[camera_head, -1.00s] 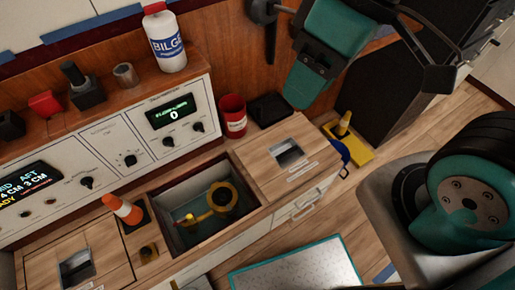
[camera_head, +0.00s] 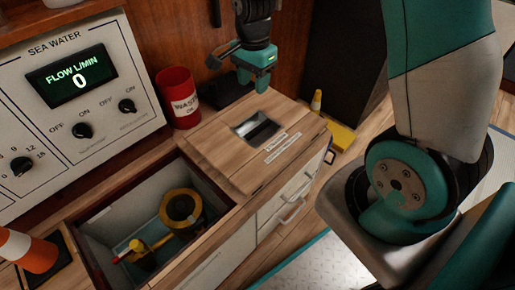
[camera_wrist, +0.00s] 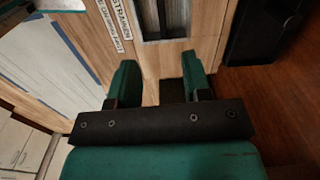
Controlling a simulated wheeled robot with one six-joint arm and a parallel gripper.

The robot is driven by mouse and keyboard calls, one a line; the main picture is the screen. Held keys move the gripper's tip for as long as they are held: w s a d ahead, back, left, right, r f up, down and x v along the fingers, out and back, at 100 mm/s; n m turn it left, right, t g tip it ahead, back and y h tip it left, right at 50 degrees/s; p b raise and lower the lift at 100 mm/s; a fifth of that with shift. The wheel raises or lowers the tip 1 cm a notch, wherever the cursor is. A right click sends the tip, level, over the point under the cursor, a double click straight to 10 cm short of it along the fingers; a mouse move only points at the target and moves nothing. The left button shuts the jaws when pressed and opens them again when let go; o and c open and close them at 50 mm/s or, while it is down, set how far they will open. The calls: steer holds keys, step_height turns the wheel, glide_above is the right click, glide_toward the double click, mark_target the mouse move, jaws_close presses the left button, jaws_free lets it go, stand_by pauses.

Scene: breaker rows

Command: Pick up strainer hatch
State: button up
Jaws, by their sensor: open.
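The strainer hatch (camera_head: 213,142) is a wooden lid lying flat on the counter in the head view, with a recessed metal pull (camera_head: 257,128) and white labels near its right edge. In the wrist view the labelled hatch (camera_wrist: 148,66) and its metal recess (camera_wrist: 163,20) show at the top. My gripper (camera_head: 253,84) points down above the back of the hatch, behind the recess, apart from it. In the wrist view its two green fingers (camera_wrist: 160,82) are spread with nothing between them.
Left of the hatch is an open bin (camera_head: 102,222) holding a yellow ring-shaped part (camera_head: 181,208). A red waste can (camera_head: 178,98) and a black box (camera_head: 226,92) stand behind the hatch. An orange-and-white cone (camera_head: 28,250) is at the lower left.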

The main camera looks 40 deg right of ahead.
mark_target(257, 128)
steer(key=shift+m, duration=0.4)
steer(key=f+b, duration=0.1)
steer(key=f, duration=0.3)
steer(key=f+b, duration=0.2)
steer(key=f, duration=0.3)
steer(key=f+b, duration=0.2)
steer(key=f, duration=0.3)
steer(key=shift+w+d, duration=0.2)
steer(key=shift+d, duration=0.2)
steer(key=f+b, duration=0.2)
steer(key=f, duration=0.1)
steer(key=f+b, duration=0.1)
steer(key=f, duration=0.1)
steer(key=shift+w+d, duration=0.1)
steer(key=shift+d, duration=0.25)
steer(key=shift+c, duration=0.4)
jaws_close()
steer(key=shift+r, duration=0.15)
